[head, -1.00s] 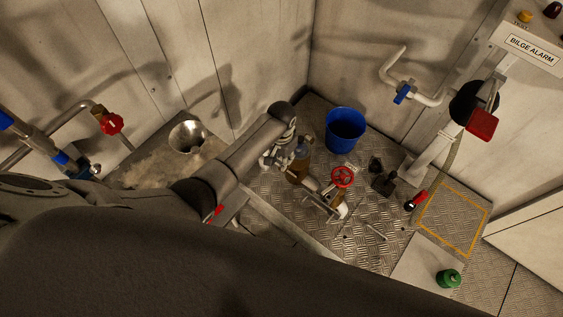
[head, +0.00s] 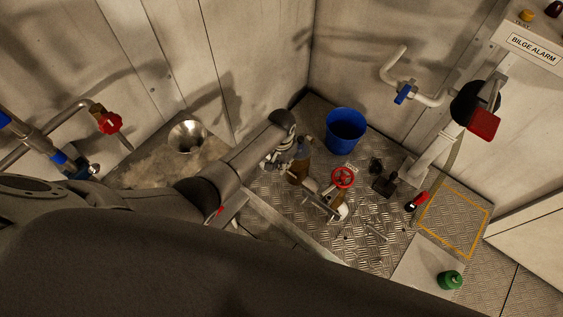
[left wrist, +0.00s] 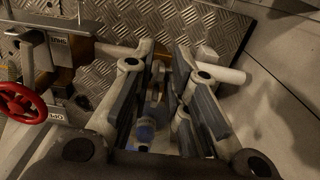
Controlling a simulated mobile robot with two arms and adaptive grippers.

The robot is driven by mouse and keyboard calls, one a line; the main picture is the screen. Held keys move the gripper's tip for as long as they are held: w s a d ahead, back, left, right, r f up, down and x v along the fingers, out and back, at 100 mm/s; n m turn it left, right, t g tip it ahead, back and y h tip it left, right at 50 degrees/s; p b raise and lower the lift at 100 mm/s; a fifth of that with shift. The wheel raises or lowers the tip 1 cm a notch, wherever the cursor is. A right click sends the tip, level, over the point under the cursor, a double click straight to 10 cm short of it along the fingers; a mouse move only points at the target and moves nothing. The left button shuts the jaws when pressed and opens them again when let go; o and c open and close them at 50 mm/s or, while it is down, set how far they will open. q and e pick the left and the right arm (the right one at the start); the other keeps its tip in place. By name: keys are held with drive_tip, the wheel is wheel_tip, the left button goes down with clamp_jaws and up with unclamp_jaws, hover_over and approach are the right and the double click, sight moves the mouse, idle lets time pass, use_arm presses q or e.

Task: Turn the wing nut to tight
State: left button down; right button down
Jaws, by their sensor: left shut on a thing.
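In the head view my left gripper (head: 277,158) is beside the upper part of a brown cylindrical housing (head: 298,170). In the left wrist view its two padded fingers (left wrist: 165,108) are close together on a small grey and blue part between them. That part is where the wing nut would be, but the fingers cover most of it, so its wings and angle cannot be made out. In the head view the gripper and arm hide it. My right gripper is in neither view.
A red handwheel (head: 343,177) with labelled plates stands right of the housing, and shows also in the left wrist view (left wrist: 22,103). A blue bucket (head: 345,131) is behind. Loose tools (head: 372,232) and a green container (head: 449,280) are on the floor at right.

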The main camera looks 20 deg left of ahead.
use_arm(q)
drive_tip(key=shift+m, duration=0.3)
drive_tip(key=shift+m+p, duration=0.3)
drive_tip(key=shift+m, duration=0.2)
drive_tip(key=shift+w+a+m+p, duration=0.1)
drive_tip(key=shift+m+p, duration=0.1)
drive_tip(key=shift+m, duration=0.4)
drive_tip(key=shift+a+m+p, duration=0.1)
drive_tip(key=shift+m+p, duration=0.05)
drive_tip(key=shift+m, duration=0.45)
drive_tip(key=m, duration=0.4)
drive_tip(key=shift+w+a+m, duration=0.15)
drive_tip(key=shift+w+m, duration=0.05)
drive_tip(key=shift+m, duration=0.1)
drive_tip(key=m, duration=0.4)
drive_tip(key=shift+w, duration=0.25)
drive_tip(key=m+b, duration=0.1)
drive_tip(key=m, duration=0.4)
drive_tip(key=shift+w, duration=0.2)
drive_tip(key=shift+m, duration=0.3)
drive_tip(key=c, duration=1.6)
unclamp_jaws()
drive_tip(key=shift+c, duration=0.2)
